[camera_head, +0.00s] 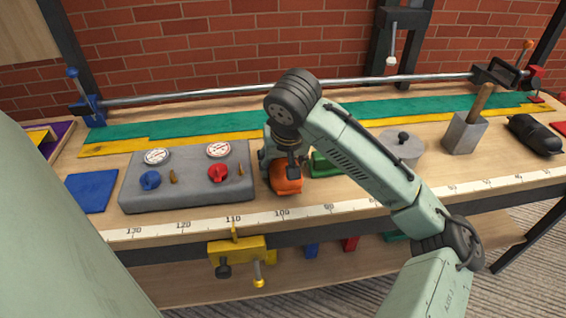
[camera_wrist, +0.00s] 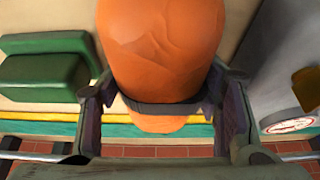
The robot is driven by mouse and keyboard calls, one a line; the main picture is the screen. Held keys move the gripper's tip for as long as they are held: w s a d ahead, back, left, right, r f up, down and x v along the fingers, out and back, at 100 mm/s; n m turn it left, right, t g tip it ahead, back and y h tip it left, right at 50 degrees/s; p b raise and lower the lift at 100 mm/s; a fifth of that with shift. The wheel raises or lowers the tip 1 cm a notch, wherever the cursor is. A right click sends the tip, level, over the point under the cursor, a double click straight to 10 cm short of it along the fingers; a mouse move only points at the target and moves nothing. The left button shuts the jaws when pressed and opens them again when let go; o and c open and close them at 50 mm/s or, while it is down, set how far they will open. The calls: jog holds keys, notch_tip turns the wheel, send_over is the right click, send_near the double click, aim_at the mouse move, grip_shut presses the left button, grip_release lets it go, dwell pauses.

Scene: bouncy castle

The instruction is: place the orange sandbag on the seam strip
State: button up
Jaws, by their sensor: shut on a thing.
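The orange sandbag (camera_head: 286,180) is in my gripper, just right of the grey gauge panel in the head view. It fills the upper middle of the wrist view (camera_wrist: 162,50), with a dark band around it between the fingers. My gripper (camera_wrist: 165,108) is shut on the sandbag. My wrist hides part of the bag in the head view, and I cannot tell whether the bag touches the table. Green and yellow strips run along the back of the bench; the green strip (camera_head: 213,118) lies behind the yellow strip (camera_head: 115,149). I cannot tell which is the seam strip.
The grey gauge panel (camera_head: 190,190) with knobs stands left of my gripper. A green block (camera_head: 325,164) is close on the right. A grey disc weight (camera_head: 402,148), a wooden-handled block (camera_head: 464,134) and a black cylinder (camera_head: 535,135) stand farther right. A metal bar (camera_head: 200,93) spans the back.

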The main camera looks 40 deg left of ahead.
grip_shut()
jog(key=shift+r, duration=0.15)
notch_tip(320, 180, up, 28)
dwell(0.4)
